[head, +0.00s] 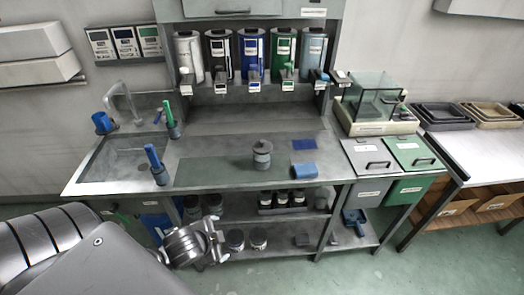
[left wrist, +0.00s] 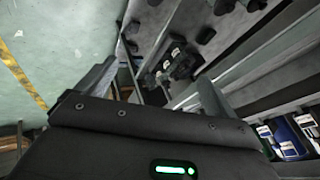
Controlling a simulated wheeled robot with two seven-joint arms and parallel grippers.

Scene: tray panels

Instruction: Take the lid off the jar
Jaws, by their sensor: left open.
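A small grey jar (head: 262,161) stands upright on the worktop, near the middle of the counter in the head view. A darker round lid (head: 262,146) with a small knob sits on top of it. My left gripper (head: 213,240) is in front of the counter, lower than the worktop and to the left of the jar, well apart from it. In the left wrist view the fingers of the left gripper (left wrist: 155,88) are spread, with nothing between them. I cannot make out the jar in that view. My right gripper is not in view.
A sink (head: 125,160) and upright blue-handled tools (head: 155,160) are left of the jar. Dispensers (head: 250,55) hang behind. Several jars (head: 282,199) stand on the lower shelf. Grey and green bins (head: 410,153) stand at the right.

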